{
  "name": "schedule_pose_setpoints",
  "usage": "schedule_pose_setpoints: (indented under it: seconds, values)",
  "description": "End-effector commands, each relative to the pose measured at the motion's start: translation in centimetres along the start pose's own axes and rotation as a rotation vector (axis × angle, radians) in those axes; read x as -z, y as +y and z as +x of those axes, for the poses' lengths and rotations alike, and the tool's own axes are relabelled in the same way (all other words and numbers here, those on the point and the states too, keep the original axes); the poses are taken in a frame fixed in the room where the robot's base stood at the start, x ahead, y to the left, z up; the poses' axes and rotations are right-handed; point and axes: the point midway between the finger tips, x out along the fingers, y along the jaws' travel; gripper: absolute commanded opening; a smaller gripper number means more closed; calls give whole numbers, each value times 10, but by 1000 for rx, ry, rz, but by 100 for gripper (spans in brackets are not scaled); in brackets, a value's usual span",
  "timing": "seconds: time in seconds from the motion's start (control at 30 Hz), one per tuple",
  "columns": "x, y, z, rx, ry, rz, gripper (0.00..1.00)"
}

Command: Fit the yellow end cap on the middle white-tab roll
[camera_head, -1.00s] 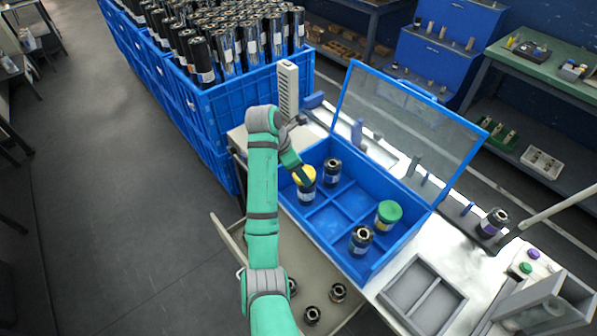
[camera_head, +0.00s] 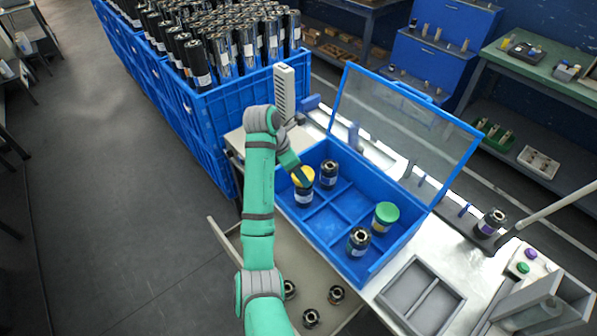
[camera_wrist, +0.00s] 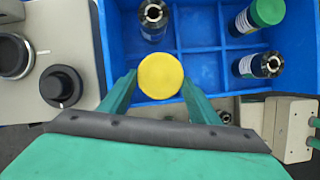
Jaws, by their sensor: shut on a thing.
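The yellow end cap (camera_head: 304,176) is a flat round disc. It shows face-on in the wrist view (camera_wrist: 160,76). My gripper (camera_wrist: 160,82) is shut on it, with one green finger at each side. In the head view, the cap sits at the top of a dark roll with a white label (camera_head: 304,197) in a near-left compartment of the blue box (camera_head: 322,212). Cap and roll look in line and close together. I cannot tell whether the cap is fully seated. In the wrist view the cap hides this roll.
Other upright rolls in the box are an uncapped one behind (camera_head: 329,174), an uncapped one at front right (camera_head: 359,241), and one with a green cap (camera_head: 385,216). The box's clear lid (camera_head: 400,130) stands open. A grey tray (camera_head: 422,297) lies right of the box.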

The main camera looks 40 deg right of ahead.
Motion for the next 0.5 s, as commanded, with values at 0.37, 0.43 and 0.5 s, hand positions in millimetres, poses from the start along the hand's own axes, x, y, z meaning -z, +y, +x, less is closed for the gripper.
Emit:
schedule_pose_setpoints:
  seconds: [0.37, 0.43, 0.5]
  values:
    - [-5, -2, 2, 1, 0, 2, 36]
    - [-6, -2, 2, 1, 0, 3, 36]
    - [-7, -3, 3, 2, 0, 5, 36]
